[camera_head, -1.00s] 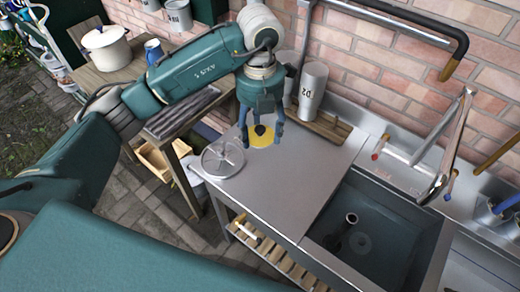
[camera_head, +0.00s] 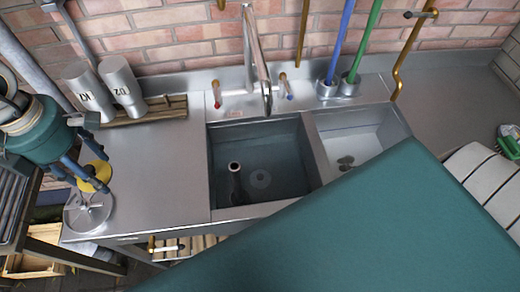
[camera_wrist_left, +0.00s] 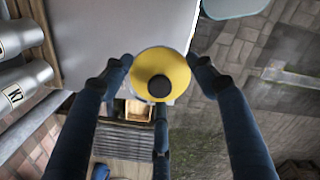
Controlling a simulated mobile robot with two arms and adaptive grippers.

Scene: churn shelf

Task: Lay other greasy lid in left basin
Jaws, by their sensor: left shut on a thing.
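A yellow round lid with a dark knob (camera_head: 97,174) is between the fingers of my left gripper (camera_head: 84,178) at the far left, above the counter's left end. In the left wrist view the lid (camera_wrist_left: 175,62) faces the camera, with my left gripper's fingers shut on either side of it. The left basin (camera_head: 222,140) is well to the right of the gripper. My right gripper is not in view.
Two labelled metal cylinders (camera_head: 122,85) stand behind. A tap (camera_head: 258,60) overhangs the left basin. The right basin (camera_head: 375,125) is beside it. The counter's middle is clear.

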